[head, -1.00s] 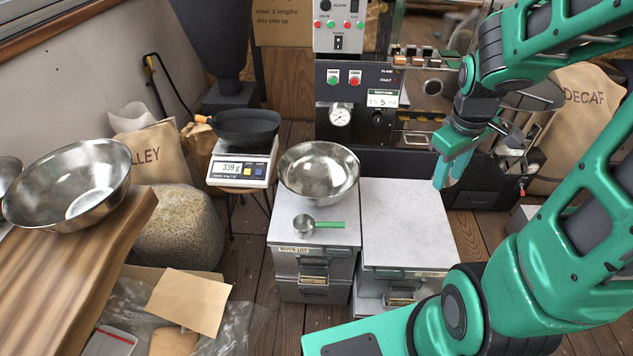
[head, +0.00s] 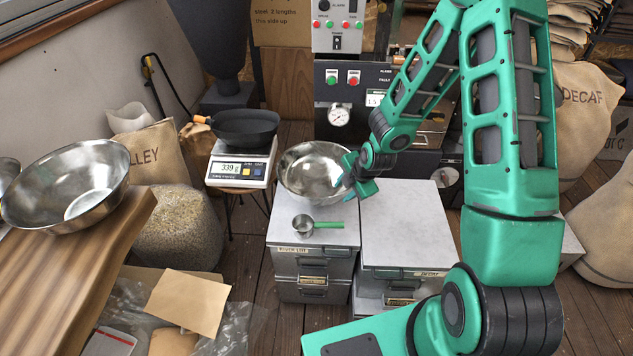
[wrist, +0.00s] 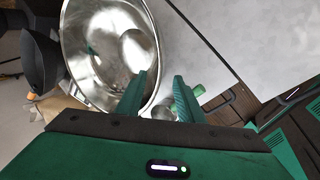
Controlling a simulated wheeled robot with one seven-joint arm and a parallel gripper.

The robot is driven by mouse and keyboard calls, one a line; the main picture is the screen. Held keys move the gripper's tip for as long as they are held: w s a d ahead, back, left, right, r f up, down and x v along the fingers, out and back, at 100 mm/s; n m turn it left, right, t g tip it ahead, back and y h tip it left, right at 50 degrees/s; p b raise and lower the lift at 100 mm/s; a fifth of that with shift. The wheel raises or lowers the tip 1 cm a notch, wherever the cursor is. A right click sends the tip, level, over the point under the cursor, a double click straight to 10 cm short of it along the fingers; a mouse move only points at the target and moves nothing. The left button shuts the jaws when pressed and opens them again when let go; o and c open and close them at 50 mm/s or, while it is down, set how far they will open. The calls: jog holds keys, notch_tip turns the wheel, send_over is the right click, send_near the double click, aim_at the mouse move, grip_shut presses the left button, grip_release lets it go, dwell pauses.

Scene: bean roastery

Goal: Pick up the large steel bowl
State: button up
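A shiny steel bowl (head: 308,170) stands upright on the left grey cabinet; it fills the upper left of the wrist view (wrist: 97,42). Another steel bowl (head: 62,190) stands on the wooden table at the left and looks larger in the head view, though it is also nearer. My gripper (head: 350,178) is at the right rim of the cabinet bowl. In the wrist view my gripper (wrist: 161,78) is open, its fingers apart, one over the bowl's inside and one outside the rim. Whether they touch the rim I cannot tell.
A small steel scoop with a green handle (head: 328,224) lies in front of the cabinet bowl. A scale (head: 240,164) with a dark pan (head: 246,127) stands to its left. The right cabinet top (head: 408,222) is clear. The roaster panel (head: 352,78) stands behind.

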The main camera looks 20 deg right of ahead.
aim_at(340, 193)
jog(key=x, duration=0.5)
jog(key=shift+w+a+f, duration=0.1)
jog(key=shift+f, duration=0.05)
jog(key=shift+x, duration=2.7)
jog(key=shift+a, duration=0.2)
jog(key=shift+c, duration=0.7)
